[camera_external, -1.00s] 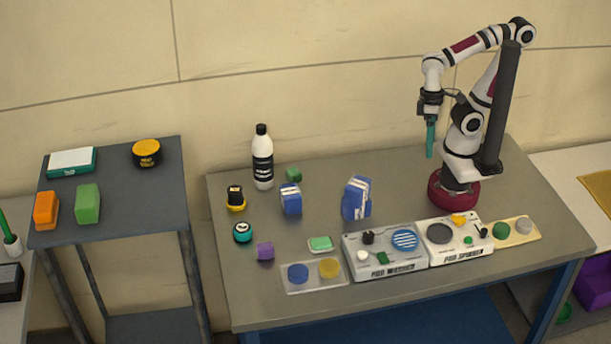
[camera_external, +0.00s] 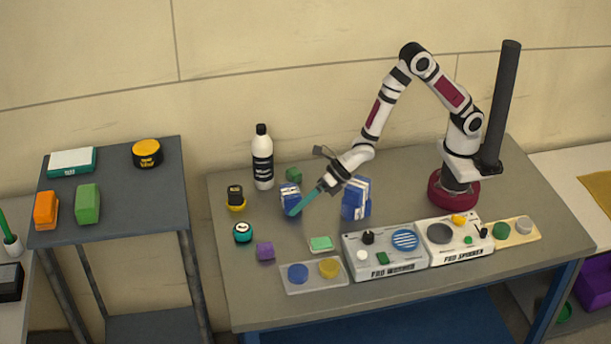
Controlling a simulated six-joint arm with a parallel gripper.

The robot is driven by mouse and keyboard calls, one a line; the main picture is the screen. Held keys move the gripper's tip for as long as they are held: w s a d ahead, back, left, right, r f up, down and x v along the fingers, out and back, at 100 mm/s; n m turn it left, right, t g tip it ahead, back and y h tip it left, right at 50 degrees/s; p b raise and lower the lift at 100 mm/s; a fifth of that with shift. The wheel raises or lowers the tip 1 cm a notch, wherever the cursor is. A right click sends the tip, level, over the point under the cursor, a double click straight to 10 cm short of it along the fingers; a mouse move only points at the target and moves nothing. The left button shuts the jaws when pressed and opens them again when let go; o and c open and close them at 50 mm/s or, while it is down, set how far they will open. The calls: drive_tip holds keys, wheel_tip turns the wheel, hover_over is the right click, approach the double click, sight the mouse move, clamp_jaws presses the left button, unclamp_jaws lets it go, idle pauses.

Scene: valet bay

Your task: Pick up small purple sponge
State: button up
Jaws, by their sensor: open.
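The small purple sponge (camera_external: 265,251) lies on the left front part of the grey table, in full view. My gripper (camera_external: 293,211), with long teal fingers, is tilted down to the left, above and to the right of the sponge and apart from it. It is open, and I see nothing between the fingers. In the picture its tips overlap the blue and white block on the left, and I cannot tell whether they touch it.
A clear tray (camera_external: 314,286) holds blue and yellow discs. A white bottle (camera_external: 263,160) and blue-white blocks (camera_external: 357,198) stand farther back.

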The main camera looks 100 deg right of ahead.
sight(267, 245)
drive_tip(key=w+a+f+n, duration=0.1)
drive_tip(key=n, duration=0.2)
drive_tip(key=w+a+f+n+t, duration=0.1)
drive_tip(key=f+n, duration=0.1)
drive_tip(key=n, duration=0.1)
drive_tip(key=w+a+f+n+t+y, duration=0.1)
drive_tip(key=f+n, duration=0.1)
drive_tip(key=n, duration=0.1)
drive_tip(key=shift+w+a+f, duration=0.1)
drive_tip(key=shift+w+a, duration=0.05)
drive_tip(key=shift+w, duration=0.2)
drive_tip(key=x, duration=0.6)
drive_tip(key=shift+w+a+f, duration=0.1)
drive_tip(key=shift+w, duration=0.3)
clamp_jaws()
